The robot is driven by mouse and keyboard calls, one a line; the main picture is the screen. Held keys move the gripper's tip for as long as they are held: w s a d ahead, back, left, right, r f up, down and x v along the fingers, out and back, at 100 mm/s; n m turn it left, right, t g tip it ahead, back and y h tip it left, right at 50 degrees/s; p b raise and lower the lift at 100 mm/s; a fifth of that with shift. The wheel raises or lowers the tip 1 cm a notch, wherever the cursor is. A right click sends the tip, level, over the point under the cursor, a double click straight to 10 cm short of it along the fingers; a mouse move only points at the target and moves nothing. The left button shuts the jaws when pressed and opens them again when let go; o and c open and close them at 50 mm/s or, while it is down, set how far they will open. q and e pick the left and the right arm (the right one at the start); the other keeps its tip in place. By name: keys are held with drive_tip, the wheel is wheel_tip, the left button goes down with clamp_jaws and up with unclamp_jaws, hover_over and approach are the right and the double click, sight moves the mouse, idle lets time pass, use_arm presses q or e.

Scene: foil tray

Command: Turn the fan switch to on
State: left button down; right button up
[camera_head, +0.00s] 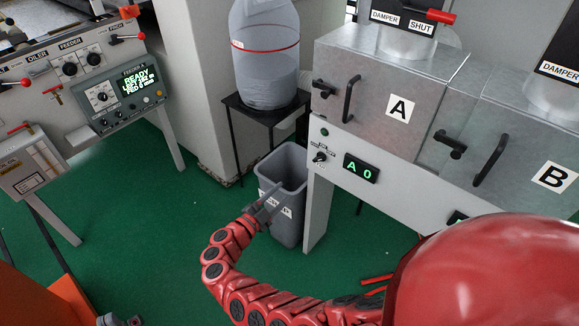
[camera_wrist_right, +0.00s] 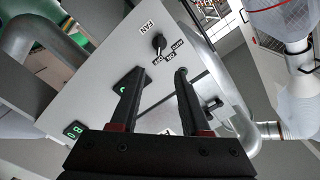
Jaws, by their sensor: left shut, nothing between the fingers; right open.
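The fan switch (camera_head: 320,157) is a small black knob on the white panel under box A. It also shows in the right wrist view (camera_wrist_right: 158,42), below a FAN label, with OFF and ON among the marks beside it. Its white pointer appears to face the OFF mark. My right gripper (camera_head: 275,200) is open and empty, apart from the switch, over the grey bin to its lower left. In the right wrist view its two fingers (camera_wrist_right: 156,78) point toward the panel with the knob beyond their tips. My left gripper (camera_head: 122,321) is shut at the bottom left edge, mostly cut off.
A green "A 0" display (camera_head: 361,168) sits right of the switch. Box A's handle (camera_head: 351,98) sticks out above. The grey bin (camera_head: 290,172) stands left of the panel's leg (camera_head: 318,212). Green floor is open to the left.

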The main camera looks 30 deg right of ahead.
sight(317, 160)
drive_tip(key=x, duration=1.7)
drive_tip(key=shift+s+d, duration=0.1)
drive_tip(key=shift+d, duration=0.1)
clamp_jaws()
